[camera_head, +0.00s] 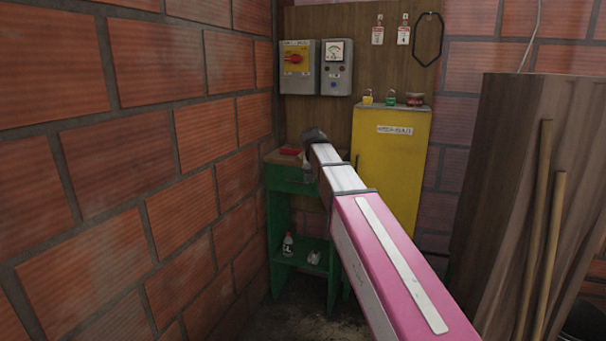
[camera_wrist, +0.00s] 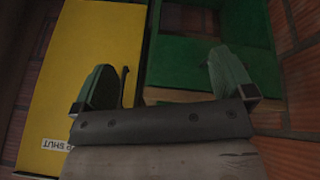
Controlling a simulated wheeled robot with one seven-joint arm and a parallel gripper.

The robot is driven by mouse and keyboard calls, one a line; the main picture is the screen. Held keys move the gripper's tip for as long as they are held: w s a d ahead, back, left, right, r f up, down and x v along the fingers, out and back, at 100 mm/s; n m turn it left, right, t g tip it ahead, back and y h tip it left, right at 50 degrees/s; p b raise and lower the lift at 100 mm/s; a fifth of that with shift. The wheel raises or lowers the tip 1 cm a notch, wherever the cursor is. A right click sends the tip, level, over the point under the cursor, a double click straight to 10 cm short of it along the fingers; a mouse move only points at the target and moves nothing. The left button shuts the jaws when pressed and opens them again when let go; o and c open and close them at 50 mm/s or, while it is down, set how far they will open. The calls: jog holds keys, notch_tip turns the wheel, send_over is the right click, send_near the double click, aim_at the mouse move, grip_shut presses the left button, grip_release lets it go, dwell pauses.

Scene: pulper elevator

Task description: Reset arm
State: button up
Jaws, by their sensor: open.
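My arm reaches forward from the lower right in the head view, its pink and white links extended toward the back corner. The green stand (camera_head: 280,215) is below and left of the arm's end, and shows at right in the wrist view.
A brick wall (camera_head: 120,130) runs close along the left. A switch box (camera_head: 297,66) and a meter box (camera_head: 336,68) hang on the back board. Padlocks and a red item sit on the cabinet. Brown boards (camera_head: 505,165) and poles lean at right.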

jog(key=s+d+f+g, duration=0.1)
jog(key=s+d+f, duration=0.3)
jog(key=s+f, duration=0.5)
jog(key=s+d+f+g+y, duration=0.1)
jog(key=s+d+f, duration=0.3)
jog(key=s+f, duration=0.5)
jog(key=s+d+f+n+g+y, duration=0.1)
jog(key=s+d+f, duration=0.3)
jog(key=s+f, duration=0.5)
notch_tip(320, 180, down, 7)
jog(key=shift+d+r+g, duration=0.1)
jog(key=shift+d+g, duration=0.25)
jog(key=shift+g, duration=0.25)
